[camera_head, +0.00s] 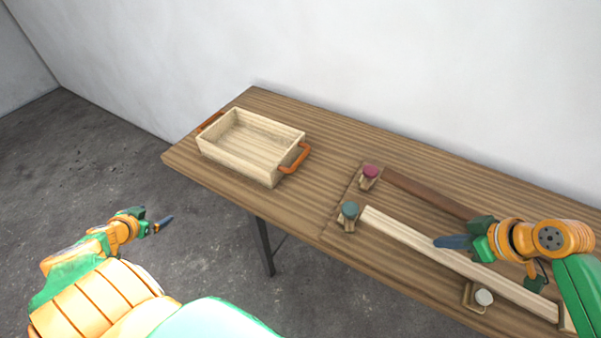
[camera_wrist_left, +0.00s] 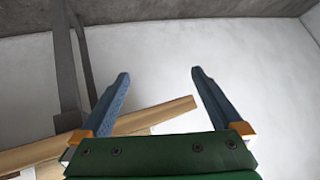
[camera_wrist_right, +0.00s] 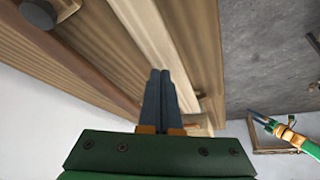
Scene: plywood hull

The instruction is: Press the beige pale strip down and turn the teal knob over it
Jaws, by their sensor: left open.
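The beige pale strip (camera_head: 415,238) lies long and slanting on the board at the right of the table, and shows in the right wrist view (camera_wrist_right: 150,40). The teal knob (camera_head: 349,209) stands just off the strip's left end; its small wooden tab points toward the front edge, not across the strip. My right gripper (camera_head: 440,242) is shut and empty, its fingertips at the strip's middle (camera_wrist_right: 160,75); I cannot tell whether they touch it. My left gripper (camera_head: 166,224) is open and empty, off the table at the left, over the floor.
A crimson knob (camera_head: 370,171) stands behind the teal one, by a dark brown strip (camera_head: 430,193). A white knob (camera_head: 484,298) is near the front edge. A wooden tray (camera_head: 240,162) with orange handles stands at the table's left. The table between tray and board is clear.

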